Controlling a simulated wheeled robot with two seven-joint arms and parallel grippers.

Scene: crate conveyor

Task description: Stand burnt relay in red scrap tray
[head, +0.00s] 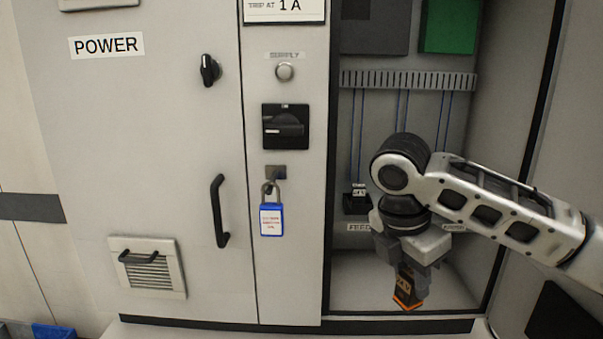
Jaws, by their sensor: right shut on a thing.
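My right gripper (410,274) points down in front of the open cabinet bay. It is shut on a dark relay (405,291) with an orange lower edge and a small label. The relay hangs below the fingers, slightly tilted, in front of the bay's lower part. Whether it has burn marks is too small to tell. The red scrap tray is not in view. My left gripper is not in view.
Another black relay (356,199) sits in the bay below the wires; my right arm may hide more beside it. A blue padlock (271,219) hangs on the panel left of the bay. A black door handle (219,211) sticks out further left. Blue bins (52,331) show at bottom left.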

